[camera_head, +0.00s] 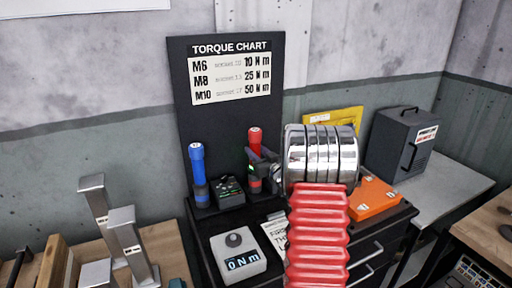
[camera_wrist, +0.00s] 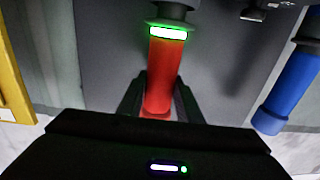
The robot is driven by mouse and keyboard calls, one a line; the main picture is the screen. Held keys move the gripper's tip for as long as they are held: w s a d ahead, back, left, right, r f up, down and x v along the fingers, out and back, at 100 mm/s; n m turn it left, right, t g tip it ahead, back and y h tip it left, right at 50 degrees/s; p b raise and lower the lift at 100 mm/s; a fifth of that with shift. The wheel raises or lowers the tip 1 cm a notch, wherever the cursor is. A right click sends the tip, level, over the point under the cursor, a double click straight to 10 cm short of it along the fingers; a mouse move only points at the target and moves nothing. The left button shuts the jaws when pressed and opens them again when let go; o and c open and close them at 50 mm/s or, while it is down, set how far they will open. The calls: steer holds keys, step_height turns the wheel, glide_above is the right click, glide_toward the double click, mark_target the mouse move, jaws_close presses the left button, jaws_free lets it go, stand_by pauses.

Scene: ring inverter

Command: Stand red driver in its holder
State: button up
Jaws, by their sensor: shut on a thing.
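The red driver (camera_head: 255,137) is upright at the right of the black stand, in front of its backboard. My gripper (camera_head: 258,160) is shut around its handle, coming in from the right. In the wrist view the red handle (camera_wrist: 166,75) lies between the two dark fingers of my gripper (camera_wrist: 159,100), with a glowing green-edged white band at its far end and a dark round part beyond. The holder under the driver is mostly hidden by my arm and gripper, so I cannot tell whether the driver is seated in it.
A blue driver (camera_head: 198,168) stands upright at the left of the stand; a small dark box (camera_head: 229,190) sits between the drivers. A grey torque tester (camera_head: 238,256) is in front. An orange case (camera_head: 374,198) lies to the right. Metal posts (camera_head: 125,240) rise at the lower left.

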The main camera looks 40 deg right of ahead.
steer(key=shift+f, duration=0.7)
stand_by(0.5)
steer(key=o, duration=1.3)
steer(key=shift+f, duration=0.25)
steer(key=v, duration=1.4)
steer(key=shift+w, duration=0.15)
